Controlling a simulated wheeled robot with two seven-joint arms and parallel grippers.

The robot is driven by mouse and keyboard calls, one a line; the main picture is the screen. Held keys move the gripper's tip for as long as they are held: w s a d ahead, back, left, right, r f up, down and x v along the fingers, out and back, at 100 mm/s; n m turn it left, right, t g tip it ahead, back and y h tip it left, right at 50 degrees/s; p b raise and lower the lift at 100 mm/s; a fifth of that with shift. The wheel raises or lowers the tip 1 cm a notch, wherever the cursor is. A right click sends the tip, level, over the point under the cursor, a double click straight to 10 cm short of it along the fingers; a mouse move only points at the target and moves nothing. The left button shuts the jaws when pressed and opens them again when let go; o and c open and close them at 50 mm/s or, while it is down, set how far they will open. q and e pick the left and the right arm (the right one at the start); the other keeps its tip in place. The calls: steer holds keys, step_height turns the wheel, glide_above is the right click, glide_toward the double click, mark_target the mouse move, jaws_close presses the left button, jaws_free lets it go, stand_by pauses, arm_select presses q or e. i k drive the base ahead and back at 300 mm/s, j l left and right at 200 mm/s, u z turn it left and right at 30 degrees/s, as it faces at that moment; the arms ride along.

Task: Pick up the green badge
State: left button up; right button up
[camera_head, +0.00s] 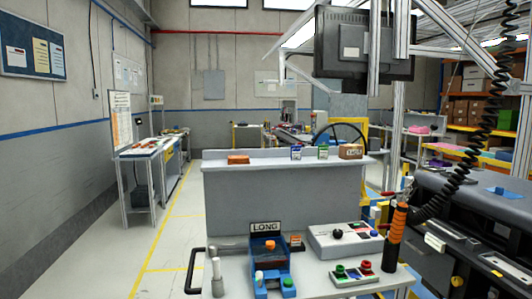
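A small badge with a green top and a white lower part (323,152) stands upright on the raised grey shelf of the dashboard module (285,198). I take it to be the green badge. A similar badge with a blue or purple top (296,152) stands just to its left. A brown box with a pale label (350,151) is to its right, with a small gap. Neither of my grippers shows in the head view.
An orange block (238,159) sits at the shelf's left end. Below are a blue control unit marked LONG (266,242), a white button box (345,238) and a green-and-red button panel (353,273). An orange-handled tool (395,238) hangs at right. A monitor (363,43) hangs above.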

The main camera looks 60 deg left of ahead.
mark_target(324, 149)
steer(key=u, duration=1.65)
steer(key=i+l, duration=0.1)
steer(key=l, duration=0.2)
steer(key=i+l+z, duration=0.15)
steer(key=k+l, duration=0.05)
steer(key=l, duration=0.05)
